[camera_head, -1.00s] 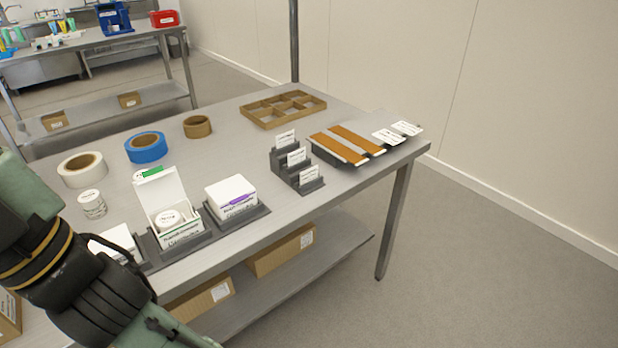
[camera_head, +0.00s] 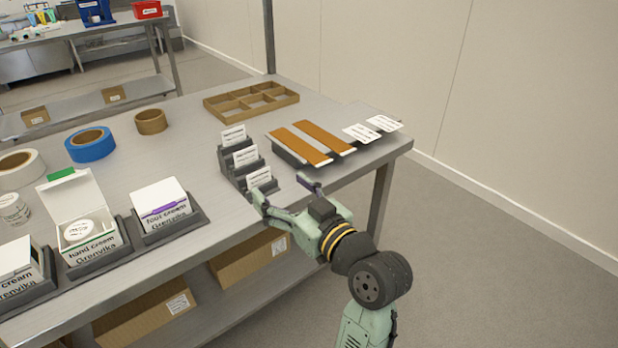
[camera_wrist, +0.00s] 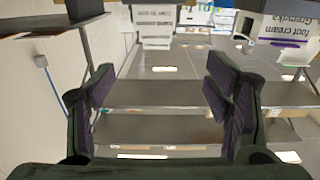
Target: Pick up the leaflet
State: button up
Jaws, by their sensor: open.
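White leaflets stand upright in a dark stepped holder (camera_head: 232,176): a front leaflet (camera_head: 258,178), a middle leaflet (camera_head: 245,156) and a back leaflet (camera_head: 233,134). My gripper (camera_head: 283,190) is open and empty at the table's front edge, just in front of the holder and to the right of the front leaflet in the picture. In the wrist view, a white leaflet with printed text (camera_wrist: 155,26) shows beyond and above the gap between the open fingers (camera_wrist: 160,85). It is apart from the fingers.
Left of the holder stand a foot cream box (camera_head: 160,205) and an open hand cream box (camera_head: 88,222). Right of it lie brown strips (camera_head: 325,138) and white cards (camera_head: 361,133). A divided cardboard tray (camera_head: 250,100) and tape rolls (camera_head: 90,146) are behind.

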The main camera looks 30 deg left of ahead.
aim_at(259, 172)
jog(key=shift+h, duration=0.3)
jog(key=w+a+f, duration=0.1)
jog(key=w+a+f+p, duration=0.1)
jog(key=a, duration=0.1)
jog(key=p+x, duration=0.1)
jog(key=x, duration=0.4)
jog(key=shift+w+a+r+p, duration=0.1)
jog(key=shift+w+a+p, duration=0.05)
jog(key=shift+a+p, duration=0.15)
jog(key=shift+w+a, duration=0.15)
jog(key=shift+c, duration=0.4)
jog(key=c, duration=0.7)
